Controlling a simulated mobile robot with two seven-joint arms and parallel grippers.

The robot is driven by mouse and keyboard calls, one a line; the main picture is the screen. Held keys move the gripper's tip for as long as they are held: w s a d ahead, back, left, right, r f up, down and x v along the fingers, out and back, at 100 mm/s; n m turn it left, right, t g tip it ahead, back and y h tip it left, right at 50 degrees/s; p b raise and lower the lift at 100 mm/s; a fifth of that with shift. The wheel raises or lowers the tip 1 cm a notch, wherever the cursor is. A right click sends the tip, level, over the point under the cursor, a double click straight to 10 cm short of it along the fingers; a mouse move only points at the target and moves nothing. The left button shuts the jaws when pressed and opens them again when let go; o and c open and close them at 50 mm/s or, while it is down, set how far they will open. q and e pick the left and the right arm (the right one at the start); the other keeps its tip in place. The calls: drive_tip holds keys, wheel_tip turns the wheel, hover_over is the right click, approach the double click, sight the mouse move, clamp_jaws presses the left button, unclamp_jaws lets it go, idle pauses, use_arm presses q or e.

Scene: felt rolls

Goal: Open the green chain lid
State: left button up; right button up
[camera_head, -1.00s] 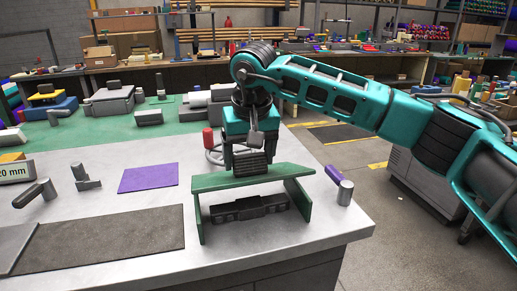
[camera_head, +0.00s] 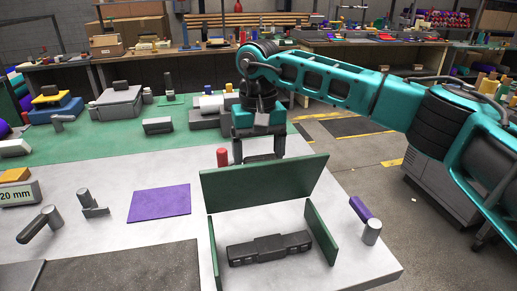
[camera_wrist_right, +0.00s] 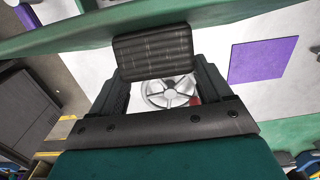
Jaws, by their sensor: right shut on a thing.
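The green chain lid (camera_head: 262,183) is swung up, its broad face standing steeply behind two green side walls, left (camera_head: 213,252) and right (camera_head: 320,233). A dark jointed chain piece (camera_head: 268,249) lies exposed on the pale tabletop between the walls. My right gripper (camera_head: 259,150) is behind the lid's top edge. It is shut on a dark ribbed grip (camera_wrist_right: 153,52), which sits against the green lid in the right wrist view (camera_wrist_right: 215,22). The lower part of the fingers is hidden behind the lid in the head view. My left gripper is not in view.
A red cylinder (camera_head: 223,157) stands just left of the right gripper. A grey post with a purple handle (camera_head: 370,228) stands right of the walls, near the table edge. A purple sheet (camera_head: 159,203) lies to the left. A pale spoked wheel (camera_wrist_right: 168,92) shows beyond the fingers.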

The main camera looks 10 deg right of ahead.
drive_tip(key=shift+w+f+g+p, duration=0.35)
drive_tip(key=shift+w+f+g, duration=0.3)
drive_tip(key=shift+g, duration=0.45)
drive_tip(key=shift+w+a+g, duration=0.1)
drive_tip(key=shift+w+g, duration=0.2)
drive_tip(key=shift+w, duration=0.1)
idle(1.2)
drive_tip(key=o, duration=1.4)
drive_tip(key=shift+w, duration=0.1)
drive_tip(key=shift+r, duration=0.1)
drive_tip(key=shift+v, duration=3.75)
